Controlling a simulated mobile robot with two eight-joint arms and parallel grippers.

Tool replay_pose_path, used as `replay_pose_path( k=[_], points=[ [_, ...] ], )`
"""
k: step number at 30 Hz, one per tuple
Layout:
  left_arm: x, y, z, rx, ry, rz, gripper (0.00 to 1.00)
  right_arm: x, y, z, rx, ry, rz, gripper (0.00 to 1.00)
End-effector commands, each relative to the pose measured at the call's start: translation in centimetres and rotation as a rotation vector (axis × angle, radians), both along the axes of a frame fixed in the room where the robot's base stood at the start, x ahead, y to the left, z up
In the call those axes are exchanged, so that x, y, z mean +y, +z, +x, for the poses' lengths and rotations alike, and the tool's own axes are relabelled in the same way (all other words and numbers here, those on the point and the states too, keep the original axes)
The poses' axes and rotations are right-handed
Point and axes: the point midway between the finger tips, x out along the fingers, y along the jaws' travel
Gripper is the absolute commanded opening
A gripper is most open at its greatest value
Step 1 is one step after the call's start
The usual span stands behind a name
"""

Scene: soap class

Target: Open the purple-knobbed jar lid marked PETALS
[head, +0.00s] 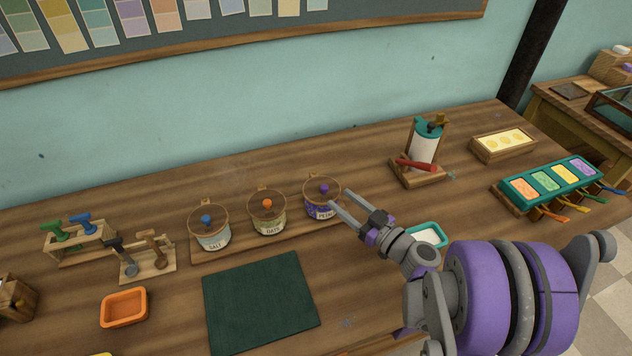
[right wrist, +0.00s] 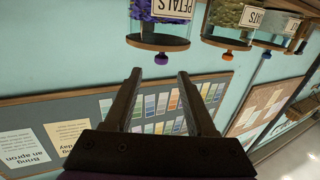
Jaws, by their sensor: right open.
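The PETALS jar (head: 318,208) is clear, holds purple petals and stands at the right end of a row of three jars. Its round lid is shut and carries a purple knob (head: 324,188). My right gripper (head: 341,198) is open and empty, with its fingertips just to the right of this jar. In the right wrist view, which is upside down, the purple knob (right wrist: 161,58) lies just beyond and between the open fingertips (right wrist: 160,74), apart from them. The PETALS label (right wrist: 173,6) is cut off by the frame edge. My left gripper is not in view.
The OATS jar (head: 268,222) with an orange knob and the SALT jar (head: 213,237) with a blue knob stand to the left on the same wooden base. A dark green mat (head: 262,303) lies in front. A teal-rimmed tray (head: 437,231) sits partly behind my right arm.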

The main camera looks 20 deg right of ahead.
Motion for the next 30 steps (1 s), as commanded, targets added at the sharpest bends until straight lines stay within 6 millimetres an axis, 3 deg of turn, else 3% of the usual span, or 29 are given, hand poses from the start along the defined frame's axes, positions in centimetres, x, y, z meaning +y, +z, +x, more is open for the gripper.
replay_pose_path(
  k=[12, 18, 30],
  points=[
    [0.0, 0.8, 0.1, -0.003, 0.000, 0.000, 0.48, 2.4, 0.1, 6.7, -0.002, 0.004, 0.002, 0.56],
    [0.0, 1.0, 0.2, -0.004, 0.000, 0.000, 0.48, 3.2, 0.1, 9.2, -0.002, 0.002, 0.001, 0.56],
    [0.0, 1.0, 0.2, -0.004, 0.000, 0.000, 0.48, 3.5, 0.1, 9.9, -0.002, 0.001, 0.001, 0.56]
  ],
)
